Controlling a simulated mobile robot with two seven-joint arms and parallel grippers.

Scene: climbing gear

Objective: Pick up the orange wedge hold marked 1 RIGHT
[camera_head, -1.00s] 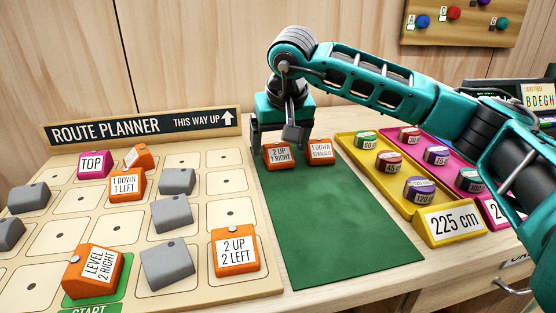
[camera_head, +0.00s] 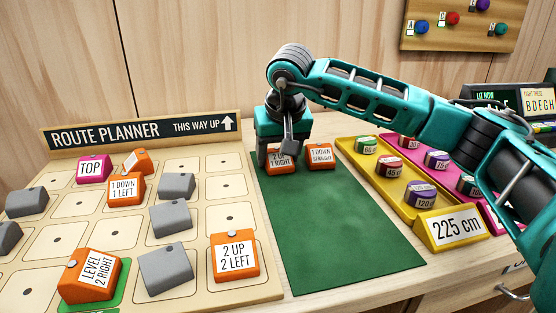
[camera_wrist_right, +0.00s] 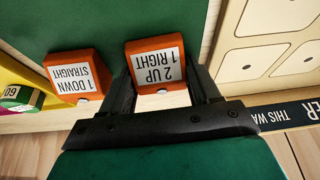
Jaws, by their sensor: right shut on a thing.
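The orange wedge hold marked 2 UP 1 RIGHT (camera_head: 283,168) is at the back of the green mat (camera_head: 335,225). In the right wrist view the same hold (camera_wrist_right: 155,62) sits between the two dark fingers, its label upside down. My right gripper (camera_head: 276,158) is above it, pointing down, shut on its sides. Part of the label is hidden by the gripper in the head view. Whether the hold touches the mat I cannot tell. My left gripper is not in view.
An orange hold marked 1 DOWN STRAIGHT (camera_head: 320,156) stands close on the right. The route planner board (camera_head: 110,230) with orange, grey and pink holds lies left. A yellow tray (camera_head: 397,205) of round tins lies right. The front of the mat is clear.

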